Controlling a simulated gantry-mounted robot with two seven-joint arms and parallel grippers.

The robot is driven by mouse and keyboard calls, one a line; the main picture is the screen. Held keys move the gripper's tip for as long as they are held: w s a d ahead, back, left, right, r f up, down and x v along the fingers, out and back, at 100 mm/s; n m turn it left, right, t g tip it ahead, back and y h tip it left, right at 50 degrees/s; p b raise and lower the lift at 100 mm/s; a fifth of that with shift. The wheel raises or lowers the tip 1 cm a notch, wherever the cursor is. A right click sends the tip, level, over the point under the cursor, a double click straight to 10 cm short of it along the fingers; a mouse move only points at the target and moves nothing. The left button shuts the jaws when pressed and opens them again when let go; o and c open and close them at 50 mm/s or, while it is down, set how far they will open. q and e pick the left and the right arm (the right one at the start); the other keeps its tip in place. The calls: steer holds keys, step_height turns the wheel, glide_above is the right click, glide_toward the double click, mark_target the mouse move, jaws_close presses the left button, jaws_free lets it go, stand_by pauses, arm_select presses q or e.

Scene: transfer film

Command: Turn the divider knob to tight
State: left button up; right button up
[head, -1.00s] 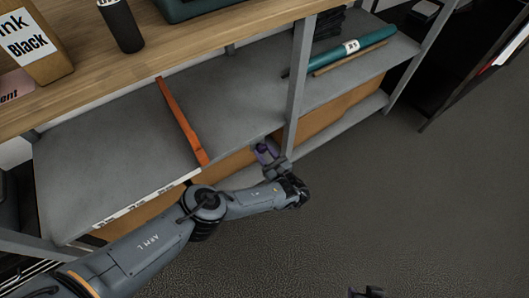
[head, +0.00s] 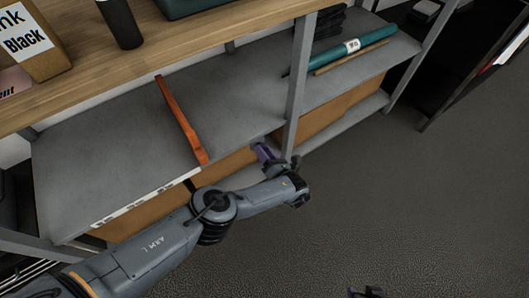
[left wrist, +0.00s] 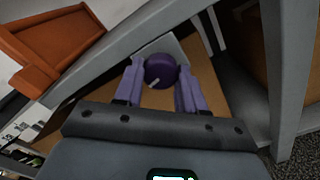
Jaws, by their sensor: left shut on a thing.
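The orange divider (head: 182,120) stands across the grey middle shelf in the head view. It also shows at the upper left of the left wrist view (left wrist: 58,45). The round purple knob (left wrist: 160,69) sits on a grey plate at the shelf's front edge, and its pale pointer points down and left in the left wrist view. My left gripper (head: 265,152) is shut on the knob, with one purple finger on each side of it. In the head view the gripper mostly hides the knob. A small dark part, perhaps my right gripper (head: 366,292), shows at the bottom edge.
A grey upright post (head: 297,85) stands close by the left gripper. A green roll (head: 353,48) lies on the shelf right of it. Cardboard-coloured panels (head: 225,166) fill the space below the shelf. A pale label strip (head: 150,195) runs along the shelf front. The floor at right is clear.

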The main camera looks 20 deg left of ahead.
arm_select(q)
steer(key=shift+m, duration=1.2)
steer(key=o, duration=1.1)
steer(key=shift+c, duration=0.2)
steer(key=shift+d, duration=0.1)
steer(key=p+v, duration=0.1)
steer(key=v, duration=0.9)
steer(key=shift+s+d+p, duration=0.2)
steer(key=shift+s+p, duration=0.1)
steer(key=shift+p, duration=0.1)
